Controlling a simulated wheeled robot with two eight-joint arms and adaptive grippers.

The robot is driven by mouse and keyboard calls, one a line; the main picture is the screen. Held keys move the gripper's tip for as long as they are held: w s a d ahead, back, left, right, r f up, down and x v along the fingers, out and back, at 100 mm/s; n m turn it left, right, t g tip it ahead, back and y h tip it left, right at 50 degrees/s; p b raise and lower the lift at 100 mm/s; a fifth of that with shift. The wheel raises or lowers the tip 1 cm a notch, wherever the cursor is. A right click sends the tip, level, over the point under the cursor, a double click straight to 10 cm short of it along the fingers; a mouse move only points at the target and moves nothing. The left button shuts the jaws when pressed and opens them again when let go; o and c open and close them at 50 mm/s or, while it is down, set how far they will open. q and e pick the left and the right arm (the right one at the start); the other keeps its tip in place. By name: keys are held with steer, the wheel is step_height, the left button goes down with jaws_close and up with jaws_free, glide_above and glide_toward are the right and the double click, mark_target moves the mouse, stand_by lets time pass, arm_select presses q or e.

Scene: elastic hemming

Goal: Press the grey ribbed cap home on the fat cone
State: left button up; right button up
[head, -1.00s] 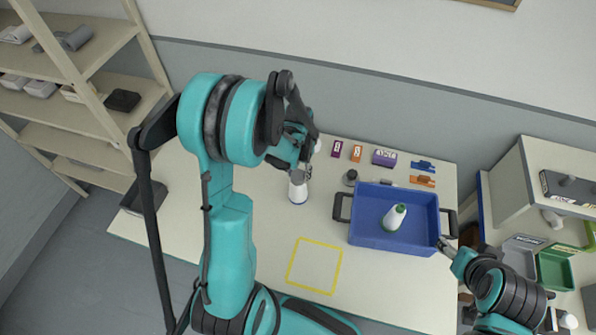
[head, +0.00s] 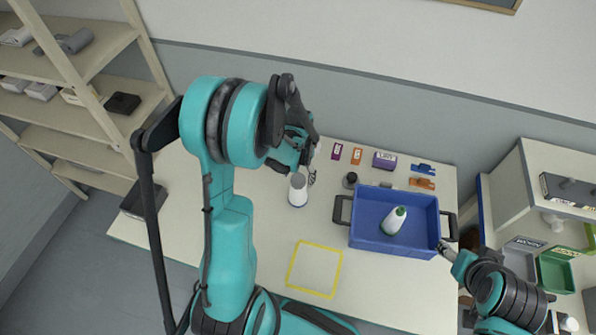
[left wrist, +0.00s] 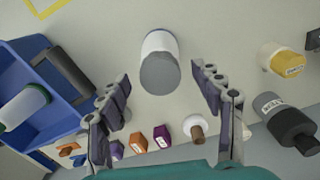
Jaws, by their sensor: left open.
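The fat cone (head: 298,194) stands upright on the table, white with a blue band at its base. The grey cap (head: 298,179) sits on its top. In the left wrist view the cone's white body (left wrist: 158,41) and the grey cap (left wrist: 160,73) are seen from above; ribs and any gap under the cap cannot be made out. My left gripper (head: 312,178) is open beside the cap. In its wrist view the fingers (left wrist: 165,92) are spread either side of the cap, apart from it. My right gripper (head: 446,248) is at the tray's right corner; its jaws are unclear.
A blue tray (head: 372,238) with dark handles holds a green-topped white cone (head: 393,220). A dark round object (head: 351,179), small boxes (head: 357,155) and orange clips (head: 422,183) lie behind. A yellow square outline (head: 315,268) marks clear table in front.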

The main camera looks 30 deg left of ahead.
mark_target(298, 179)
arm_select(q)
step_height(298, 179, up, 12)
stand_by(0.4)
steer(key=shift+f, duration=0.1)
steer(key=s+d+f+t+b, duration=0.7)
steer(key=s+d+f+b, duration=0.2)
steer(key=b, duration=0.7)
steer(key=shift+s+d+m, duration=0.3)
steer(key=shift+s+d, duration=0.5)
steer(key=shift+s, duration=0.2)
steer(key=shift+f, duration=0.1)
